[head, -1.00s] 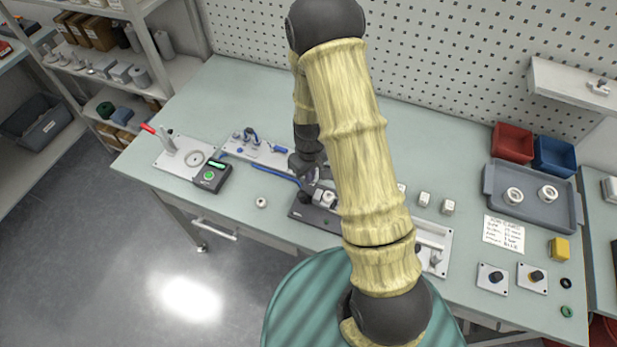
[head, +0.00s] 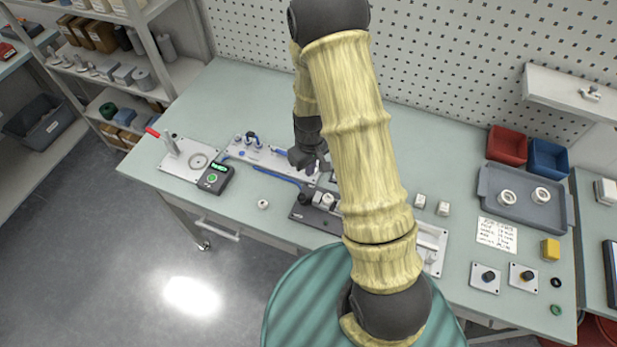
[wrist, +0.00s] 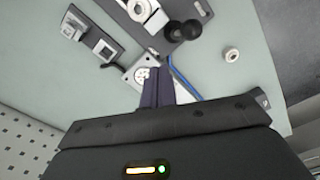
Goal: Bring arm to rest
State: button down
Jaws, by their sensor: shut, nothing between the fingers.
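My gripper (wrist: 157,88) shows in the wrist view with its two dark fingers together and nothing between them. In the head view my gripper (head: 318,168) is partly hidden behind my tan-sleeved arm, above the middle of the workbench (head: 400,130). The wrist view shows the fingers above the bench, near a light plate with a round holed part (wrist: 143,74) and a blue strip (wrist: 184,85). I cannot tell the exact height of the fingers above the bench.
A dark fixture block (head: 308,207) stands below the gripper, partly hidden by my arm. A small white ring (head: 263,204) lies left of it. A tester with a green display (head: 214,178) and a red-handled press plate (head: 180,160) are further left. A grey tray (head: 520,207) sits at right.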

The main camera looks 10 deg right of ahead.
jog(key=shift+r+p, duration=0.45)
jog(key=shift+r, duration=0.5)
jog(key=shift+r, duration=0.1)
jog(key=s+d+r+m+t+b, duration=0.1)
jog(key=s+r+m, duration=0.3)
jog(key=s+r, duration=0.8)
notch_tip(320, 180, up, 4)
jog(key=shift+d+f+m+t+b, duration=0.1)
jog(key=shift+d+m+t+b, duration=0.3)
jog(key=shift+t+b, duration=0.35)
